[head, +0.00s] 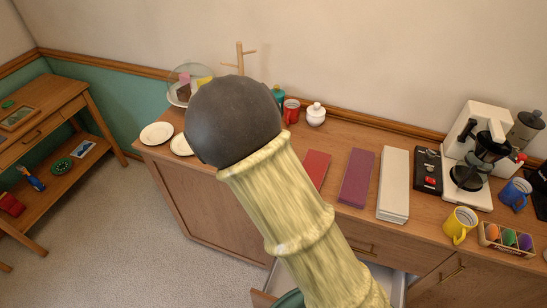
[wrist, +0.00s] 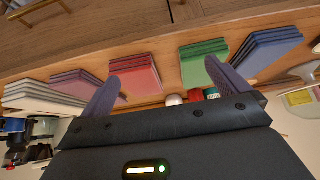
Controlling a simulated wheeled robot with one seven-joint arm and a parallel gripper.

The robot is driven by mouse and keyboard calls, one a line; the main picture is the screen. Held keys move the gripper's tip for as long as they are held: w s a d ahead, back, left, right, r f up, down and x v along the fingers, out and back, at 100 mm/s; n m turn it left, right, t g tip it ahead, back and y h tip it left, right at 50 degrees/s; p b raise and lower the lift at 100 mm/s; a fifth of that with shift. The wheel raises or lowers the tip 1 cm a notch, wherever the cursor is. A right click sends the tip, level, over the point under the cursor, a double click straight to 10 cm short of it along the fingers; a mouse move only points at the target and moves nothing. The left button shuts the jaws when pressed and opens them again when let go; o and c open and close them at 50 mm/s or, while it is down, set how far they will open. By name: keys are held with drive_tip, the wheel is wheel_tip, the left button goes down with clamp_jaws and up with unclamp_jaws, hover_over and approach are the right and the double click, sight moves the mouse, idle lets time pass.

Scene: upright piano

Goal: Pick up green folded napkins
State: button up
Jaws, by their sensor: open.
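The green folded napkins (wrist: 204,64) are a neat stack on the wooden sideboard in the wrist view, between a red stack and a blue stack. My gripper (wrist: 162,73) is open and empty, its two purple-grey fingers spread wide. The green stack appears beyond the fingertips, nearer the right finger, and apart from both as far as I can tell. In the head view the green napkins are hidden behind my arm, and my gripper does not show.
Red napkins (head: 316,168), purple napkins (head: 356,177) and white napkins (head: 394,184) lie on the sideboard (head: 195,195). Blue napkins (wrist: 266,50) flank the green ones. A drawer (head: 398,288) is open below.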

drive_tip(key=w+a+r+t+h, duration=0.2)
drive_tip(key=a+t, duration=0.3)
drive_tip(key=a, duration=0.2)
drive_tip(key=shift+w+a+r+p, duration=0.25)
drive_tip(key=shift+a+p, duration=0.15)
drive_tip(key=shift+p, duration=0.05)
drive_tip(key=p+x, duration=0.1)
drive_tip(key=x, duration=1.1)
drive_tip(key=shift+w+p, duration=0.15)
drive_tip(key=shift+p, duration=0.2)
drive_tip(key=shift+d, duration=0.1)
drive_tip(key=shift+w+d+f+p, duration=0.2)
drive_tip(key=shift+w+p, duration=0.3)
drive_tip(key=shift+w, duration=0.05)
drive_tip(key=shift+p+x, duration=0.7)
drive_tip(key=shift+x, duration=1.3)
drive_tip(key=shift+a+f, duration=0.1)
